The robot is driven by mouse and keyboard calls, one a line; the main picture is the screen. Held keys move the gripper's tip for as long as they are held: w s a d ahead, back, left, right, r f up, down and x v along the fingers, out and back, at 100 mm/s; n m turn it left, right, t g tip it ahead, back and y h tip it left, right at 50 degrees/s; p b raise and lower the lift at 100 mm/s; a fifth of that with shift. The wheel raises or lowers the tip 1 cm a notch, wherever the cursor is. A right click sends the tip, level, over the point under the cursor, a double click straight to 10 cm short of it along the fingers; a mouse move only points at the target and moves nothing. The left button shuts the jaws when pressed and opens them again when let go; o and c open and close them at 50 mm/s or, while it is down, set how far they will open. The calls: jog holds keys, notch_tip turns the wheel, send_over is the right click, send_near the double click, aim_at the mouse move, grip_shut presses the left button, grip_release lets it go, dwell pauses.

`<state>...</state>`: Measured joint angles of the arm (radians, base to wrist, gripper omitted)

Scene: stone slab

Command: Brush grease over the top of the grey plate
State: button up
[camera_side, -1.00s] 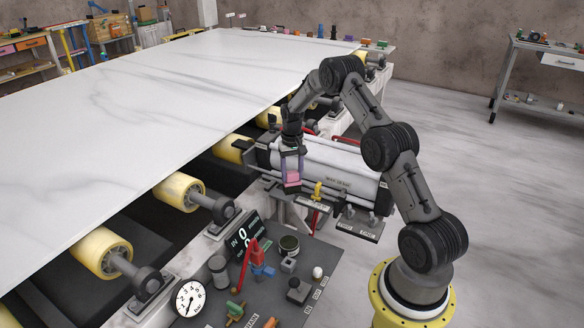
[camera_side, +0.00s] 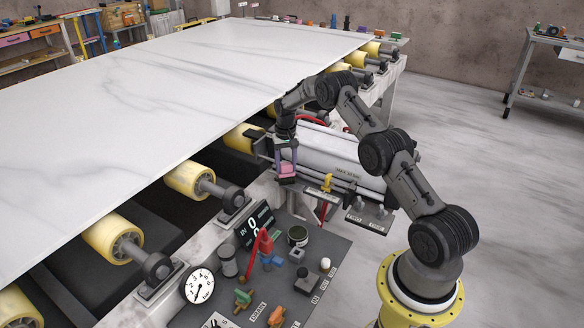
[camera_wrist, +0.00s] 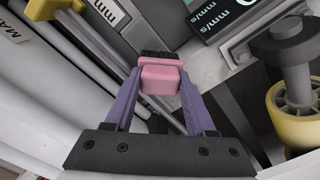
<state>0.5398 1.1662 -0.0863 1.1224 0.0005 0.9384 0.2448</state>
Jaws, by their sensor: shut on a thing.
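My gripper (camera_side: 286,160) has purple fingers and is shut on a pink brush block with short black bristles. The pink brush (camera_side: 287,171) hangs below the fingers, over the machine edge between the rollers and the white cylinder. In the wrist view the brush (camera_wrist: 160,78) sits between both fingertips, bristles pointing away from me. A dark round tin (camera_side: 297,236) with a greenish inside stands on the dark bench panel, apart from the brush. I cannot tell which surface is the grey plate, or whether the bristles touch anything.
A large white marble slab (camera_side: 170,95) lies over yellow rollers (camera_side: 190,180) to the left. A white cylinder (camera_side: 340,160) lies behind the brush. The dark panel (camera_side: 322,252) holds a gauge (camera_side: 198,286), a display (camera_side: 254,226), a red lever and several small parts. Floor at right is open.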

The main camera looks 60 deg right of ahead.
jog(key=shift+w, duration=0.7)
jog(key=shift+s, duration=4.1)
notch_tip(320, 180, up, 8)
jog(key=shift+w, duration=0.1)
